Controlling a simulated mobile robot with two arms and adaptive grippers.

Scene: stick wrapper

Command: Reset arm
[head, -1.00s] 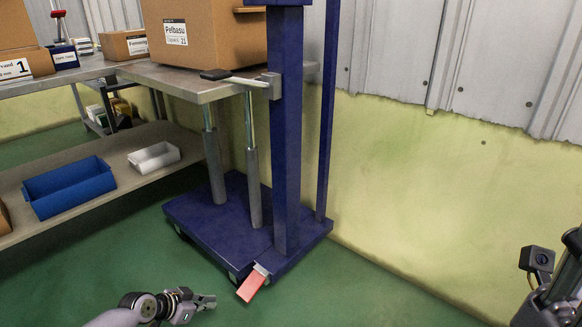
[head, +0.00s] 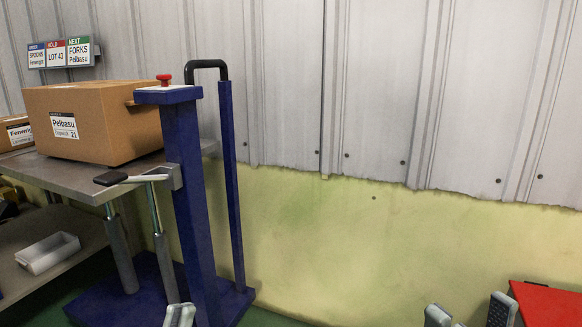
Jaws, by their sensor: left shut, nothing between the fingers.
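My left gripper (head: 180,315) shows at the bottom edge in the head view, just in front of the foot of the blue lift column. Its pale grey fingertips are close together, shut with nothing between them. The rest of that arm is out of the frame. Two grey finger parts of my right gripper (head: 468,311) show at the bottom right. They stand well apart, and no object shows between them. The rest of that gripper is cut off.
A blue lift trolley (head: 190,190) stands at left, against a metal table (head: 80,180) with a large cardboard box (head: 93,122). A white bin (head: 48,252) is on the lower shelf. A red object (head: 545,303) is at bottom right. Bare wall fills the centre.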

